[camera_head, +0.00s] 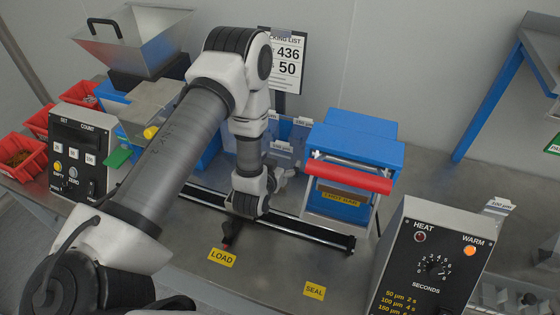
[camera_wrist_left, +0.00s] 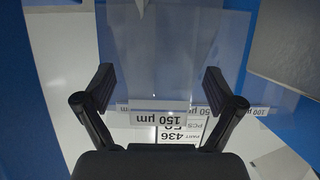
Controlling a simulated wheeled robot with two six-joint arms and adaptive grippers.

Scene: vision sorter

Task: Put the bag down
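My left gripper (camera_head: 282,172) is in front of the clear bag rack, left of the blue sealing unit, and is mostly hidden by its own wrist in the head view. In the left wrist view the two fingers of the left gripper (camera_wrist_left: 160,85) stand wide apart. A clear, see-through sheet (camera_wrist_left: 160,45), seemingly a bag, shows between and beyond them, near a "150 µm" label (camera_wrist_left: 160,118). I see no bag gripped between the fingers. Yellow LOAD (camera_head: 222,257) and SEAL (camera_head: 314,290) labels are on the bench. My right gripper is not in view.
A blue unit (camera_head: 355,140) with a red roller bar (camera_head: 348,177) stands right of the wrist. A dark rail (camera_head: 310,230) crosses the bench. A heat control box (camera_head: 430,260) stands at the right, a counter box (camera_head: 80,150) and red bins (camera_head: 20,157) at the left.

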